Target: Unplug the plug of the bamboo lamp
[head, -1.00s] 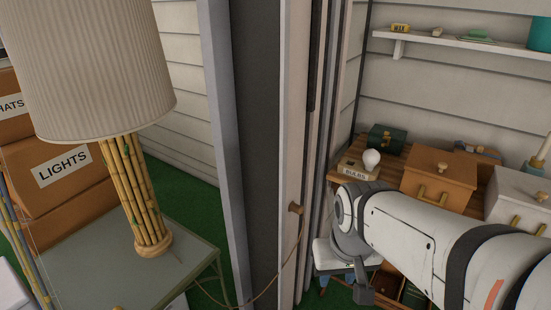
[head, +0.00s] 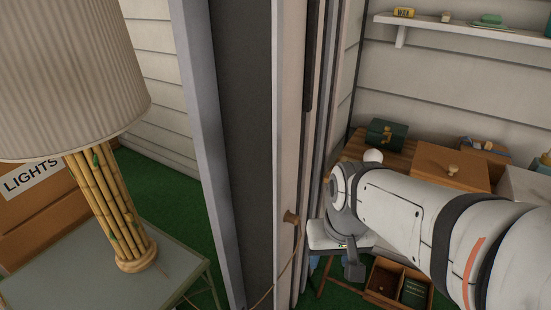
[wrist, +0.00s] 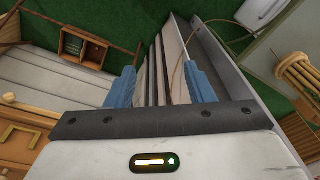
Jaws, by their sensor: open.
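The bamboo lamp (head: 108,205) stands upright on a grey-green table at the left of the head view, under a pleated beige shade (head: 65,75). A brown plug (head: 291,217) sticks out of the pale post in the middle. A thin tan cord (head: 290,268) hangs from it. In the wrist view the cord (wrist: 177,68) runs down between the two blue fingers of my gripper (wrist: 160,86). My gripper is open, with nothing visibly held. The plug cannot be made out in the wrist view. In the head view my arm is right of the post, apart from the plug.
The post and door frame (head: 250,150) divide the lamp side from a wooden bench at the right. The bench holds a green box (head: 386,133), a bulb (head: 373,156) and drawer units (head: 450,165). An open wooden crate (head: 400,283) stands below. Green floor shows between.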

